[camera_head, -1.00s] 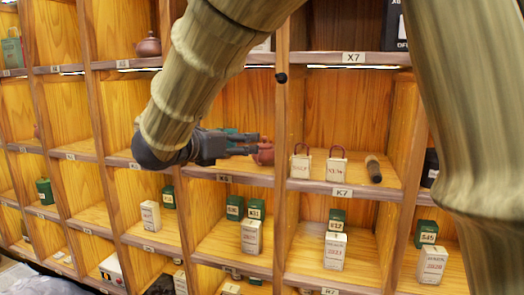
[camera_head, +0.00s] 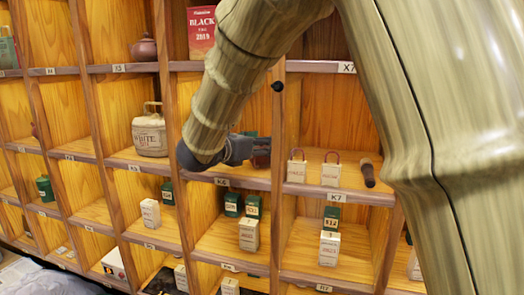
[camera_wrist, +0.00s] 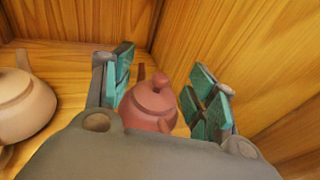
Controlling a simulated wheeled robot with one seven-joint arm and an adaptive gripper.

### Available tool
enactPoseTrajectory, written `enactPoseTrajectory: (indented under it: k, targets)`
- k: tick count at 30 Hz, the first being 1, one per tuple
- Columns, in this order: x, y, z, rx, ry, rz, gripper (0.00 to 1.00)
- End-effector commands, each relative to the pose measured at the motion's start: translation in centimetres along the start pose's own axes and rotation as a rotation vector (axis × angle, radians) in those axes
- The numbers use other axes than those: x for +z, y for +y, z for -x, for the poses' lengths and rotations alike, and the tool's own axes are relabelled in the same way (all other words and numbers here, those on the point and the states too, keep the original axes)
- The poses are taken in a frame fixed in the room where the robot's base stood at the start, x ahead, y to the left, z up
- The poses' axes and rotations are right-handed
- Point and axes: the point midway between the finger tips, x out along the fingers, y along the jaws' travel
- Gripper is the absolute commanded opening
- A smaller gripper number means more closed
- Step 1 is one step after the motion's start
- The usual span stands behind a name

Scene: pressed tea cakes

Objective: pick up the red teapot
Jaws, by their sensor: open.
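The red teapot (camera_wrist: 150,108) stands on a wooden shelf in the wrist view, its round lid knob and spout showing. My gripper (camera_wrist: 163,80) is open, with its teal-padded fingers on either side of the teapot. The teapot's lower part is hidden behind the gripper body, and I cannot tell whether a finger touches it. In the head view my gripper (camera_head: 250,148) is inside the compartment above the K6 label. A reddish patch shows at its end, but the teapot is not clear there.
A beige teapot (camera_wrist: 22,105) stands close on the left in the wrist view. A wooden side wall (camera_wrist: 235,55) rises close on the right. In the head view, two handled packages (camera_head: 314,170) stand in the compartment to the right, and a brown teapot (camera_head: 143,47) sits upper left.

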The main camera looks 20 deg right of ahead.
Motion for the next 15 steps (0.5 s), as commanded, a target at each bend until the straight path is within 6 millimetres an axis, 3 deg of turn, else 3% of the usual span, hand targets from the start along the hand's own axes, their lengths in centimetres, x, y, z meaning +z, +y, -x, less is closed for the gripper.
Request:
enactPoseTrajectory:
  k: [6,12,15]
  targets:
    - [-0.08,0.01,-0.11,0.0,0.0,-0.001,0.57]
    - [-0.07,0.0,-0.1,0.0,0.0,-0.001,0.23]
    - [-0.09,-0.01,-0.1,0.0,0.0,0.0,0.19]
